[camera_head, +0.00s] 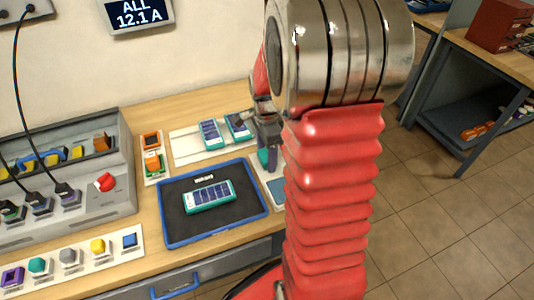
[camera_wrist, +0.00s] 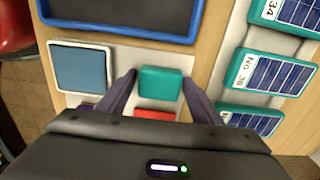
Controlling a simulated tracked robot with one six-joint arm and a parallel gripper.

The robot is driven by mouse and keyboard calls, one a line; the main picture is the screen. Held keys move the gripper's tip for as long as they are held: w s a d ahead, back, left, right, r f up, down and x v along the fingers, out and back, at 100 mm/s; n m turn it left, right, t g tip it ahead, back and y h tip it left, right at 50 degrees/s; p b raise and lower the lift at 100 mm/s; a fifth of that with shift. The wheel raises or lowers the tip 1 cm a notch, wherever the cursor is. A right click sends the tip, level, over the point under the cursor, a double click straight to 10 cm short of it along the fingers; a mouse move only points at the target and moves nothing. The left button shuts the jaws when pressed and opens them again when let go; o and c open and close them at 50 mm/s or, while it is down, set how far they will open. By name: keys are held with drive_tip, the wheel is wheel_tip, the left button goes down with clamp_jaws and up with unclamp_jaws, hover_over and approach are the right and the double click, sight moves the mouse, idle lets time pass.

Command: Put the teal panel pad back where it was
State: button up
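A small teal pad (camera_wrist: 160,83) sits between the two dark fingers of my gripper (camera_wrist: 160,80) in the wrist view. The fingertips lie close against its left and right sides and look shut on it. In the head view, my gripper (camera_head: 268,140) points down just right of the blue-rimmed tray, with a teal piece showing at its fingers. A pale plate with a blue square pad (camera_wrist: 82,67) lies below and beside it. A red pad (camera_wrist: 155,115) shows partly behind my gripper body. I cannot tell whether the teal pad touches the plate.
The blue-rimmed dark tray (camera_head: 173,237) holds a teal-edged cell (camera_head: 208,196). More such cells (camera_head: 211,134) stand on a white board behind. The bench's right edge is close.

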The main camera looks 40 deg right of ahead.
sight(266, 155)
drive_tip(key=shift+o, duration=0.9)
drive_tip(key=shift+r, duration=0.1)
wheel_tip(266, 155, up, 12)
idle(0.5)
drive_tip(key=s+a+r+n+t, duration=0.2)
drive_tip(key=s+a+n, duration=0.4)
drive_tip(key=a+n, duration=0.4)
drive_tip(key=s+a+r+n+t, duration=0.3)
drive_tip(key=s+a+n, duration=0.4)
drive_tip(key=a+n, duration=0.3)
drive_tip(key=shift+s+a+r+n+t, duration=0.15)
drive_tip(key=shift+a+r+n+t, duration=0.15)
drive_tip(key=shift+r+n, duration=0.2)
